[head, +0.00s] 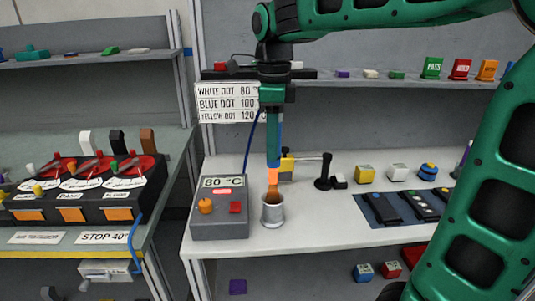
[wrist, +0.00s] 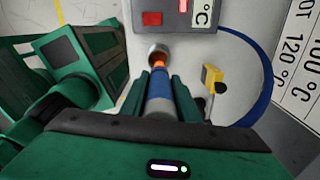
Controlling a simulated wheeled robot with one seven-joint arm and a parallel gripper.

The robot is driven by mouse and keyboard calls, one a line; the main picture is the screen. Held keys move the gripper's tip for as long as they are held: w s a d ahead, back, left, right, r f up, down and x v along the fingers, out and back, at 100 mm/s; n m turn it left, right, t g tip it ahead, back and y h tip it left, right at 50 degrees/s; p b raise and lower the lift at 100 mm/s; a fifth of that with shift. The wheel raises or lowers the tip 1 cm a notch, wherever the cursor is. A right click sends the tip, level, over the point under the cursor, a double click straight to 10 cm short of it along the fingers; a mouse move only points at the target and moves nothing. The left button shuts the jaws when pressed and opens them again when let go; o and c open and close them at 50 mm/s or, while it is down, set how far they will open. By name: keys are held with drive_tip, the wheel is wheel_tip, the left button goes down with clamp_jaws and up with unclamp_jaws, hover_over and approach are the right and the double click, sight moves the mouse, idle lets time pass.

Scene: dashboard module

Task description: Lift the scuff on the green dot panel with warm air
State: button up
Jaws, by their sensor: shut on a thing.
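My gripper (head: 273,160) points down and is shut on a blue hot-air wand (wrist: 158,95). Its glowing orange tip points into a metal cup (head: 273,212), also in the wrist view (wrist: 158,50); I cannot tell how deep it sits. The grey heat station (head: 220,228) beside the cup reads 80 °C and has an orange knob and a red switch.
A sign (head: 227,103) lists white dot 80, blue dot 100, yellow dot 120; its lower part is partly hidden. A yellow-and-black tool (head: 287,165) and a black stand (head: 323,182) are behind the cup. A blue hose (wrist: 262,95) loops nearby.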

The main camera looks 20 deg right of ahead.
drive_tip(key=shift+r, duration=3.2)
